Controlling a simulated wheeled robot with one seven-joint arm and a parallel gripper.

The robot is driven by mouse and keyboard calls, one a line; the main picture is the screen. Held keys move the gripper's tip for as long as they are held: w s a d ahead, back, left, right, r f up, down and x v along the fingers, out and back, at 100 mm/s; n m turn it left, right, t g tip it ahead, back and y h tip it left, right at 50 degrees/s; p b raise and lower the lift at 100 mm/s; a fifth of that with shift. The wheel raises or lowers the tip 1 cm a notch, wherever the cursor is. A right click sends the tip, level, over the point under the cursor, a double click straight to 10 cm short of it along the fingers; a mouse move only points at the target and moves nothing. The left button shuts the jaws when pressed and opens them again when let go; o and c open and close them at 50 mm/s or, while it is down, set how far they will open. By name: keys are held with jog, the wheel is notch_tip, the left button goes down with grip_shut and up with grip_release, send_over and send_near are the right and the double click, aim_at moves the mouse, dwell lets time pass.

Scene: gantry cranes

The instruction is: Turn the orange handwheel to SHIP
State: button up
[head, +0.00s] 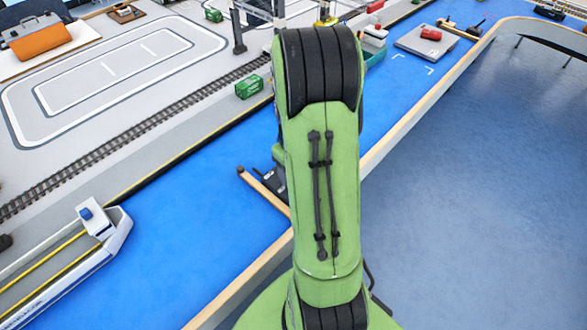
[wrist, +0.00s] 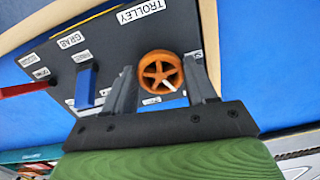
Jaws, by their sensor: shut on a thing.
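The orange handwheel (wrist: 160,66) sits on a dark control panel (wrist: 115,49) in the wrist view, below the TROLLEY label (wrist: 141,12). It has several spokes, and a white mark shows at its lower edge. My gripper (wrist: 159,74) is shut on the handwheel, with one dark finger on each side of the rim. A label at the wheel's right is mostly covered by a finger, so I cannot read it or tell the wheel's setting. In the head view my green arm hides the wheel and my gripper.
Left of the wheel on the panel are a blue lever (wrist: 85,85) by the GRAB label and a red handle (wrist: 22,89). In the head view a model ship (head: 75,255) lies on blue water at left, with green containers (head: 249,86) by the rail track.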

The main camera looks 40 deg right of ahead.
jog(key=shift+n, duration=0.4)
jog(key=o, duration=1.1)
jog(key=shift+c, duration=0.2)
notch_tip(320, 180, up, 16)
jog(key=p, duration=0.5)
jog(key=shift+f, duration=0.15)
